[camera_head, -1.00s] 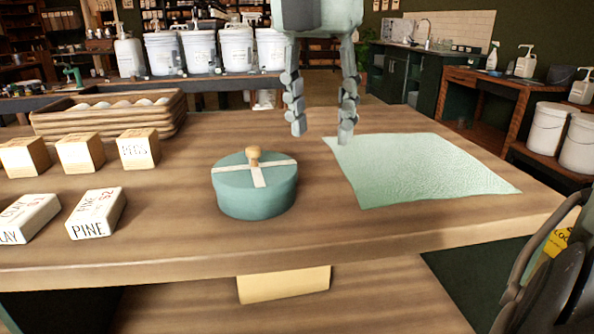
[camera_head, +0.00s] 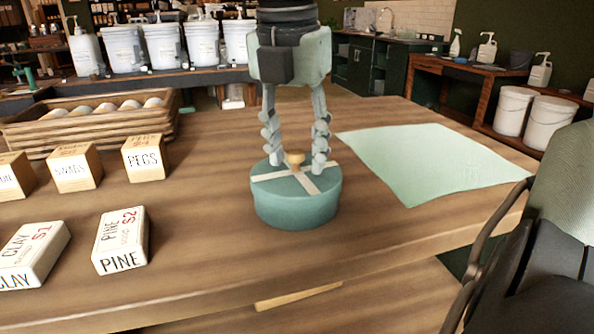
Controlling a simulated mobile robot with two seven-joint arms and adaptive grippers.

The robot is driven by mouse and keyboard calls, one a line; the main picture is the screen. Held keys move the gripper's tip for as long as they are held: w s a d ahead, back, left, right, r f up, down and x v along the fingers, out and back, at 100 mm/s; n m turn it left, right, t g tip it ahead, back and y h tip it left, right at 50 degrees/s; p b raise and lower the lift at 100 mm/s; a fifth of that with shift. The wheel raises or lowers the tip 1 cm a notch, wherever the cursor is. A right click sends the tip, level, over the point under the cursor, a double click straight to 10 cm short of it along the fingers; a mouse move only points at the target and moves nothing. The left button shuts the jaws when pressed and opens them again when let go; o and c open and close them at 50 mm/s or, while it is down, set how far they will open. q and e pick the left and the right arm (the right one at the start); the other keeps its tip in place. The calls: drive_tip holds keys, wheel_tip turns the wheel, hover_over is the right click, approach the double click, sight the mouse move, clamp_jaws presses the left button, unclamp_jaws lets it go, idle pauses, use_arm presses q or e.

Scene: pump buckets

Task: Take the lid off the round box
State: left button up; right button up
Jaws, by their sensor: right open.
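The round box (camera_head: 296,212) is teal and stands upright on the wooden table. Its lid (camera_head: 268,186) is on, with a pale cross band and a small wooden knob (camera_head: 295,158) at the centre. My right gripper (camera_head: 297,165) points straight down over the lid. Its two fingers are spread apart, one on each side of the knob, with a gap between each finger and the knob. The fingertips are close to the lid top; I cannot tell whether they touch it. My left gripper is not in view.
A pale green mat (camera_head: 435,165) lies right of the box. Small labelled boxes, such as the PEGS box (camera_head: 145,158) and the PINE box (camera_head: 121,240), stand to the left. A wooden crate (camera_head: 90,122) with round pale items is behind them. The table (camera_head: 215,215) is bare around the round box.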

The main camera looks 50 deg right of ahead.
clamp_jaws()
drive_tip(key=shift+r, duration=0.1)
